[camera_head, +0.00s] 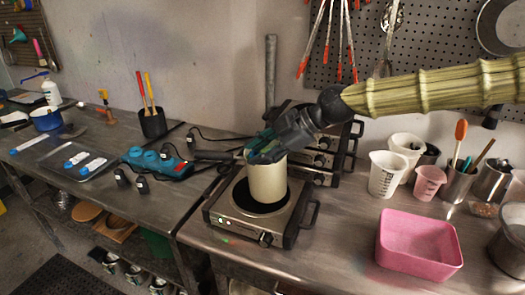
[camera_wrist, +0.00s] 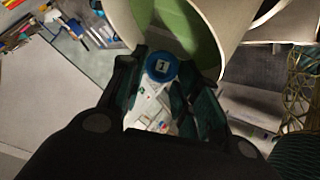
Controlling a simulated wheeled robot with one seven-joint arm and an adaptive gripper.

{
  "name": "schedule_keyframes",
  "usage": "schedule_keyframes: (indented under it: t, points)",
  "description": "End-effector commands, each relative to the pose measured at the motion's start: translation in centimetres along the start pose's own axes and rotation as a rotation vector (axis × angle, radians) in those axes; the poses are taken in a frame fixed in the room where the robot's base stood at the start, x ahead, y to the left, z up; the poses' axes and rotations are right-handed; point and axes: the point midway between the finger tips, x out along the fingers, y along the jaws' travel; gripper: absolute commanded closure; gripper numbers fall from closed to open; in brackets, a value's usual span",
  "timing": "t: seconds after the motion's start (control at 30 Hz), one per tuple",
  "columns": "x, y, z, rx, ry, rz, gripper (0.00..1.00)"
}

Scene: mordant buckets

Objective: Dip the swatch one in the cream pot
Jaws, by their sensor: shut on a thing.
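The cream pot (camera_head: 268,182) stands upright on the front hot plate in the head view. In the wrist view its pale wall and rim (camera_wrist: 237,22) fill the top, with green showing inside. My gripper (camera_head: 264,153) is at the pot's upper left rim in the head view. In the wrist view my gripper (camera_wrist: 168,80) is shut on swatch one, whose round blue tag (camera_wrist: 162,66) marked 1 shows between the fingers. The rest of the swatch is mostly hidden, so I cannot tell whether any of it is inside the pot.
The hot plate (camera_head: 232,219) sits at the counter edge, with another burner unit (camera_head: 322,160) behind. Several white strips with blue ends lie on a tray (camera_head: 60,172) at left. A teal power strip (camera_head: 157,164) with cables lies nearby. A pink tub (camera_head: 420,258) and cups (camera_head: 386,178) stand right.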

Motion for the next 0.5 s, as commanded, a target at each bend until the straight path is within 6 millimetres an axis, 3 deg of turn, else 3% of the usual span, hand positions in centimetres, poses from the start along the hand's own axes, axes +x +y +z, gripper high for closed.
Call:
schedule_keyframes:
  t: [0.03, 0.5]
  points:
    - [1.04, -1.24, 1.10, 0.008, -0.007, -0.022, 1.00]
    - [0.60, -1.05, 1.51, 0.010, -0.007, -0.021, 1.00]
